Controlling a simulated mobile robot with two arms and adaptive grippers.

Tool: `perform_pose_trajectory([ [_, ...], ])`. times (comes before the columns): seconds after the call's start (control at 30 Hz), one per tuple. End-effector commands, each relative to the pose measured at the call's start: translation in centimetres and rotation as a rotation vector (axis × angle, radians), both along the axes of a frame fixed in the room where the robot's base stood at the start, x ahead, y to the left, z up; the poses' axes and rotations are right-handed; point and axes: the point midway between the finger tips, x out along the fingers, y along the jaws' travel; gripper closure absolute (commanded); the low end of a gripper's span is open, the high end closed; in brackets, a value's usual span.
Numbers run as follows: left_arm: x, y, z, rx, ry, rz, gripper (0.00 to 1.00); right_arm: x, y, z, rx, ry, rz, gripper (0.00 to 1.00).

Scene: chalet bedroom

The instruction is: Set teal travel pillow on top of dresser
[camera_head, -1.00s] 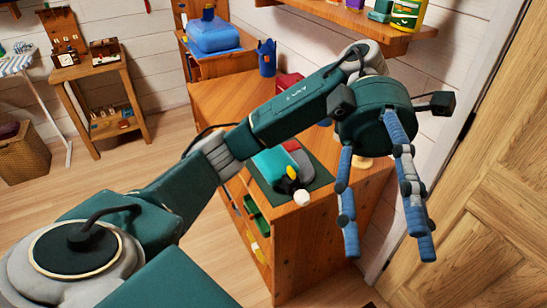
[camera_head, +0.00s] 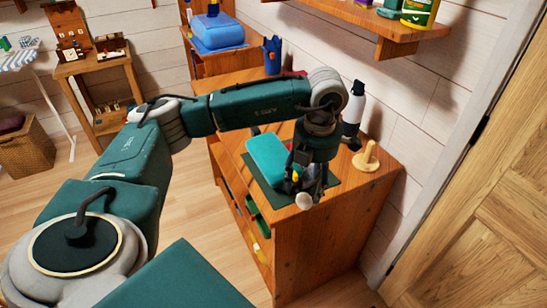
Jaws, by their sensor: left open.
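A teal, rounded, block-like thing (camera_head: 268,156) lies on a dark green mat (camera_head: 331,181) on top of a wooden dresser (camera_head: 318,240). It may be the travel pillow, but I cannot be sure from its shape. My left gripper (camera_head: 307,190) points down over the mat, at the right side of the teal thing. Its fingers are apart and partly dark against the mat. I cannot tell whether they touch anything. A small white ball-like thing (camera_head: 304,201) shows just below the fingers. My right gripper is not in view.
A black and white bottle-like thing (camera_head: 353,113) and a pale wooden peg stand (camera_head: 367,158) are on the dresser's right part. A dark blue container (camera_head: 272,55) stands at its back. A wall shelf (camera_head: 365,27) hangs above. A wooden door (camera_head: 480,210) is at the right.

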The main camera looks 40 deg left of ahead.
Motion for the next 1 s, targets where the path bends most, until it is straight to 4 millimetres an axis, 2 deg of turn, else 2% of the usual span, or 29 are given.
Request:
perform_pose_trajectory([
  [0.23,-0.1,0.2,-2.0,-0.001,0.003,0.001,0.41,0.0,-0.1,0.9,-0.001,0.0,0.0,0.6],
  [0.37,-0.1,0.5,-4.0,0.0,0.005,0.001,0.41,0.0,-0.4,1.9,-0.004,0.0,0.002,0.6],
  [0.5,0.0,0.5,-5.7,-0.002,0.004,0.0,0.41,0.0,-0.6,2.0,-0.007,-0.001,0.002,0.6],
  [0.77,0.1,0.5,-6.2,-0.002,0.001,0.0,0.41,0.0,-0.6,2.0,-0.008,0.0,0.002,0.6],
  [0.87,0.1,0.5,-6.2,-0.002,0.001,0.0,0.57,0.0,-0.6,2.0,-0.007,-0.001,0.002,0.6],
  [1.0,0.1,0.5,-6.2,-0.002,0.001,0.0,0.85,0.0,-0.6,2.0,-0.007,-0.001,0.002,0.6],
])
